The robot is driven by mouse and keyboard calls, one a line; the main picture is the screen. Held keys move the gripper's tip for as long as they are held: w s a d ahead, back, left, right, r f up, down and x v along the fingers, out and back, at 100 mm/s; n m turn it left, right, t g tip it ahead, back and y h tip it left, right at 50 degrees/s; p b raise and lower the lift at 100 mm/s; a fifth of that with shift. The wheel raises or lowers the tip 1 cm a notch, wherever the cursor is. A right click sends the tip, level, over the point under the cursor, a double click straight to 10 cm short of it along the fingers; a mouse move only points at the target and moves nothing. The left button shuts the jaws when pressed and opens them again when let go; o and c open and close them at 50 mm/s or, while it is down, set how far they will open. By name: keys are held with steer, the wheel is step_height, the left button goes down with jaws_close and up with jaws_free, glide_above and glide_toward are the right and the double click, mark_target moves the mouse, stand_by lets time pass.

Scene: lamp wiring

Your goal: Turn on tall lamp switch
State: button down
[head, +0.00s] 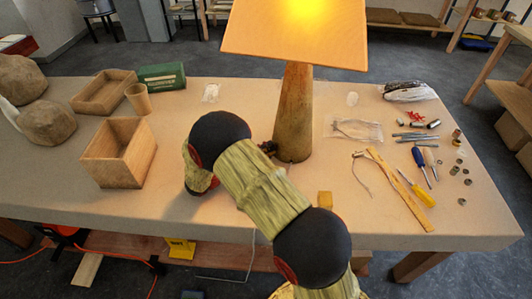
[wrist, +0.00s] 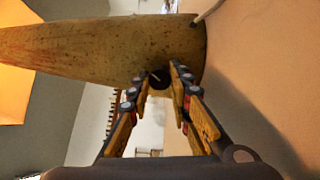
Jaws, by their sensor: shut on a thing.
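The tall lamp (head: 293,120) stands upright on the table, with a tapered wooden-looking stem and a wide orange-tan shade (head: 290,45). The shade has a bright yellow glow at its top. In the wrist view the lamp stem (wrist: 90,52) lies sideways, its base to the right. A small dark round switch (wrist: 159,80) sits low on the stem. My gripper (wrist: 159,74) is shut on this switch, one fingertip on each side. In the head view my gripper (head: 268,147) is at the left of the lamp's base, mostly hidden behind my arm; the switch is too small to tell there.
An open wooden box (head: 118,152), a cup (head: 138,98), a tray (head: 104,92) and a green box (head: 162,76) stand to the left. Screwdrivers (head: 421,166), a wooden strip (head: 400,190), a clear bag (head: 353,129) and small metal parts lie right of the lamp.

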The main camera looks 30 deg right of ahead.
steer(key=shift+f+m, duration=0.1)
steer(key=shift+m, duration=0.2)
steer(key=c, duration=1.7)
jaws_free()
steer(key=shift+o, duration=0.4)
steer(key=a, duration=0.8)
steer(key=s+a, duration=0.1)
steer(key=a, duration=0.3)
